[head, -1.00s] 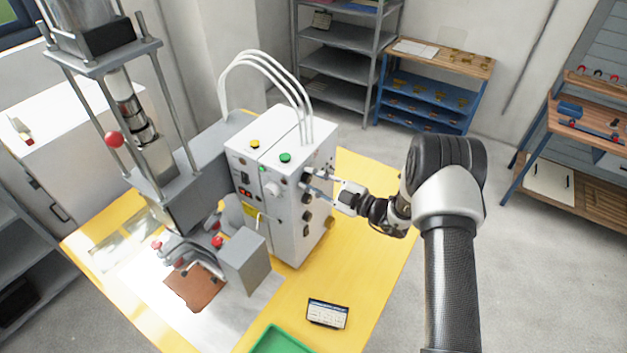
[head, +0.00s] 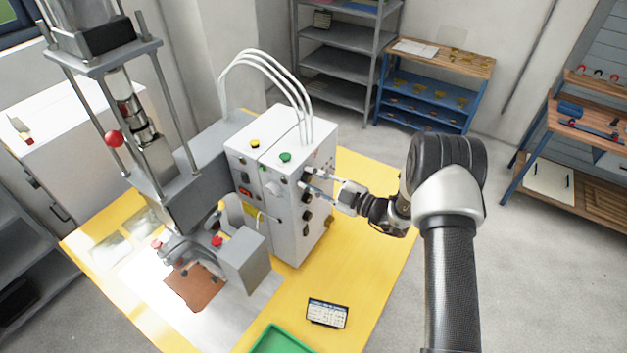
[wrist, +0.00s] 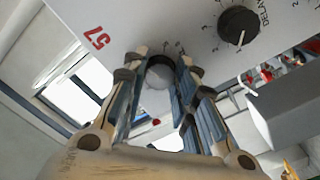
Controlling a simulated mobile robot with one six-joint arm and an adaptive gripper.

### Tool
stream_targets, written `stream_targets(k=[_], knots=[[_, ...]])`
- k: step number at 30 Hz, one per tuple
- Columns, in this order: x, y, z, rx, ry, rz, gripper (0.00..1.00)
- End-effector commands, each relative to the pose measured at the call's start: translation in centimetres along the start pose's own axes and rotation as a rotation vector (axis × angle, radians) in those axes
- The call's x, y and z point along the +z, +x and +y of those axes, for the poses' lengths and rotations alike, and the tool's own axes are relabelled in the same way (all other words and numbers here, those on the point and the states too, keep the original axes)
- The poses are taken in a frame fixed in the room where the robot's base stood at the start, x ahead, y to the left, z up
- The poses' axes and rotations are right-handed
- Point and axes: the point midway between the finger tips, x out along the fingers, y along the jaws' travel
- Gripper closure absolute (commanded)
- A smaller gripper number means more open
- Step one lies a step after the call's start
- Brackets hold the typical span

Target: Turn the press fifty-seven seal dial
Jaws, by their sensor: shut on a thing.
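The control box (head: 283,200) of the press is white and stands on the yellow table, with a column of black dials on its right side. My gripper (head: 310,180) is at that upper dial. In the wrist view my gripper (wrist: 158,68) has its fingers on either side of the dial (wrist: 158,75), shut on it. The fingers hide its sides, and its scale and pointer cannot be read.
The DELAY dial (wrist: 238,25), black with a white pointer line, sits next to the held dial; more dials (head: 306,216) are below. The press column (head: 150,150) stands left. A small display (head: 327,313) and green tray (head: 280,341) lie on the front of the table.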

Motion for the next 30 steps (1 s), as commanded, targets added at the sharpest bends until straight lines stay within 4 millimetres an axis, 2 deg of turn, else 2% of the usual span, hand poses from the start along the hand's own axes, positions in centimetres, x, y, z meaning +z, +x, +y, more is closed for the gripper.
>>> stream_targets(k=[24, 25, 30], knots=[[0.03, -0.02, -0.01, 0.0, 0.0, -0.001, 0.98], [0.03, -0.02, -0.01, 0.0, 0.0, -0.001, 0.72], [0.03, -0.05, 0.0, 0.0, 0.0, -0.001, 0.61]])
